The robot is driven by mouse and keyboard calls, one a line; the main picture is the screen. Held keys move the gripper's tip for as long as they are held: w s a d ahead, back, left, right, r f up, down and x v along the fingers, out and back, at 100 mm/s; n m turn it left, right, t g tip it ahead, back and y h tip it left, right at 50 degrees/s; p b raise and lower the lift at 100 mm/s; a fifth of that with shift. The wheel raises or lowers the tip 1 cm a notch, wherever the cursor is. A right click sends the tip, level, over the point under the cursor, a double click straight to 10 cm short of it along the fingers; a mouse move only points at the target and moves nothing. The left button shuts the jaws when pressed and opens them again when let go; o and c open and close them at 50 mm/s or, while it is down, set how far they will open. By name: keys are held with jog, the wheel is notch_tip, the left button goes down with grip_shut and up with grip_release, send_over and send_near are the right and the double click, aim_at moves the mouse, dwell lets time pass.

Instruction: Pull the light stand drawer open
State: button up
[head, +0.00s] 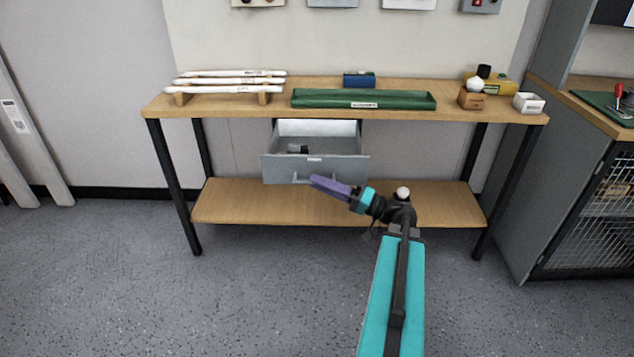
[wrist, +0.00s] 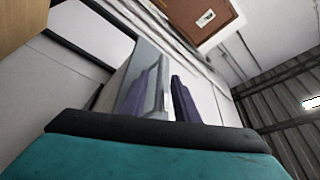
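The light stand drawer (head: 315,169) is a grey open-topped drawer under the wooden table. It stands pulled out, and its inside shows with a small dark object (head: 297,149) in it. Its handle (head: 298,179) is on the lower front, partly hidden by my gripper. My gripper (head: 316,182), with purple fingers, is at the drawer front beside the handle's right part. In the wrist view the fingers (wrist: 166,98) stand apart, with the grey drawer front (wrist: 150,65) and a pale strip visible between them. Whether they touch the handle I cannot tell.
The table top (head: 225,109) carries a green tray (head: 363,99), white rods on a rack (head: 225,88), a blue box (head: 359,79) and small boxes at right. A lower wooden shelf (head: 240,205) lies below the drawer. A wire-fronted cabinet stands right. The floor in front is clear.

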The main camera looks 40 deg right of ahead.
jog(key=v, duration=1.2)
jog(key=shift+p, duration=0.45)
jog(key=shift+a, duration=0.1)
